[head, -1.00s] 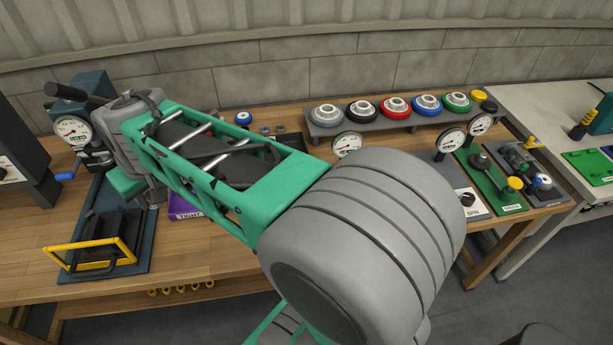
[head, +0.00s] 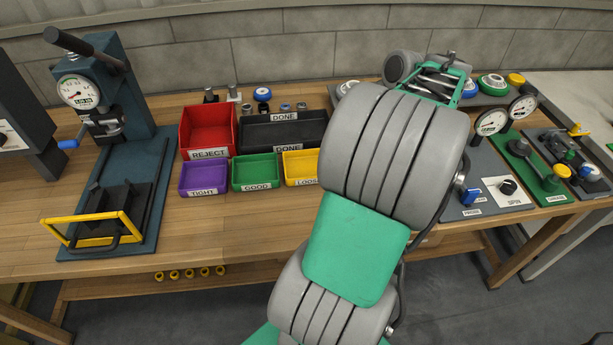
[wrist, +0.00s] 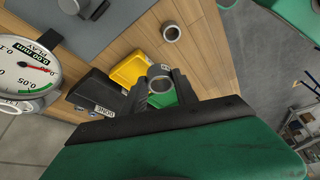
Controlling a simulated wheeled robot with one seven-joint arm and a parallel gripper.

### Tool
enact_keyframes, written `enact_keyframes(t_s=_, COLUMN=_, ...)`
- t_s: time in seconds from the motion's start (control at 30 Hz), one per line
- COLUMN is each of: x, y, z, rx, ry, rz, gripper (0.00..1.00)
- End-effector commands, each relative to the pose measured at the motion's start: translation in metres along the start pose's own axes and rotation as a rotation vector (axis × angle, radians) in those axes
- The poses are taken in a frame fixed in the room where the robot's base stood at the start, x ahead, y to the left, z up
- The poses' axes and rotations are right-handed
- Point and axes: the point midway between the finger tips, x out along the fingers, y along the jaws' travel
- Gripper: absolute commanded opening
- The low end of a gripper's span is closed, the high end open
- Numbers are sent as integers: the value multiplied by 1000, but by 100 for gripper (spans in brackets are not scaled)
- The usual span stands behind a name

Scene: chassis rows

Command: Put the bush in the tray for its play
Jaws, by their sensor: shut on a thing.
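My gripper (wrist: 160,92) is shut on a grey metal ring, the bush (wrist: 160,84), in the wrist view. The bush is held above the bench. The purple TIGHT tray (head: 203,192), green GOOD tray (head: 256,186) and yellow LOOSE tray (head: 300,181) stand side by side on the bench. The yellow tray also shows in the wrist view (wrist: 127,73).
A red REJECT tray (head: 207,128) and dark DONE trays (head: 283,133) stand behind the small trays. Another grey ring (wrist: 172,32) lies on the bench. A press (head: 110,90) stands at left. Gauges and the SPIN panel (head: 508,193) stand at right. Bare wood lies before the trays.

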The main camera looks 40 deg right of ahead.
Motion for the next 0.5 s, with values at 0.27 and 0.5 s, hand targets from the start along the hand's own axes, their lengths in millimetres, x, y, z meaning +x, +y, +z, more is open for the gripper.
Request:
enact_keyframes(t_s=0.27, x=33, y=23, z=-22, rx=-22, ry=0, rz=-12, gripper=0)
enact_keyframes(t_s=0.5, x=91, y=56, z=-53, rx=-16, ry=-1, rz=-13, gripper=0)
